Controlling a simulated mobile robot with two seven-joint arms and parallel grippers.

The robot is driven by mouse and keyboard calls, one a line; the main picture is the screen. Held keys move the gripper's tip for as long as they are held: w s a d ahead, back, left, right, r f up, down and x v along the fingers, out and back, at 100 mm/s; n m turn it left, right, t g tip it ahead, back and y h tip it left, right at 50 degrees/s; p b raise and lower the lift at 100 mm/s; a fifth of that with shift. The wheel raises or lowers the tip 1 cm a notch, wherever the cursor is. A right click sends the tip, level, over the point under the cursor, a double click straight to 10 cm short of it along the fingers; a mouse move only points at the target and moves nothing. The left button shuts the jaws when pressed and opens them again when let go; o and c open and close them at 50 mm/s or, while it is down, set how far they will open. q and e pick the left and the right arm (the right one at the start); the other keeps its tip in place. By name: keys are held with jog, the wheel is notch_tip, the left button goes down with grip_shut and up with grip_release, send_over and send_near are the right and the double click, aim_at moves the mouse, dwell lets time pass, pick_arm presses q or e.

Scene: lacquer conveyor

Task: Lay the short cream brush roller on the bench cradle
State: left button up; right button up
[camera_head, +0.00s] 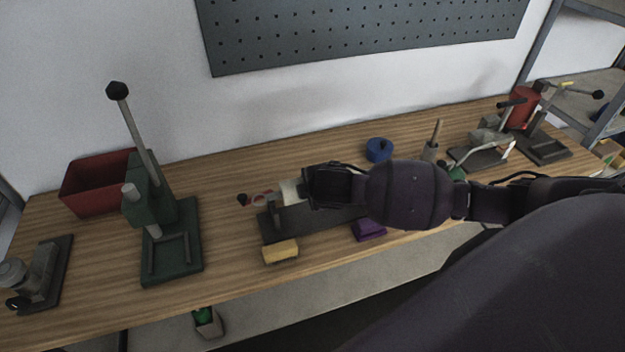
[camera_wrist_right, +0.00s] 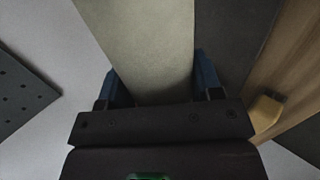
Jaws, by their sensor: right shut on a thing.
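The cream brush roller (camera_head: 289,192) shows only as a short pale end beyond my right gripper (camera_head: 306,189) in the head view. In the right wrist view the roller (camera_wrist_right: 140,40) is a wide pale body between the two blue fingers, and the gripper (camera_wrist_right: 158,84) is shut on it. The bench cradle (camera_head: 275,229), a dark grey base with a small upright, lies below the gripper. My wrist and arm hide part of it. I cannot tell whether the roller touches the cradle. My left gripper is not in view.
A yellow block (camera_head: 280,251) and a purple block (camera_head: 368,230) lie at the cradle's front edge. A green lever press (camera_head: 165,230) and a red bin (camera_head: 92,185) stand to the left. A blue round item (camera_head: 379,150) sits behind. The bench between press and cradle is mostly clear.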

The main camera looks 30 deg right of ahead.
jog(key=shift+f, duration=1.8)
jog(key=shift+f, duration=0.1)
jog(key=o, duration=1.1)
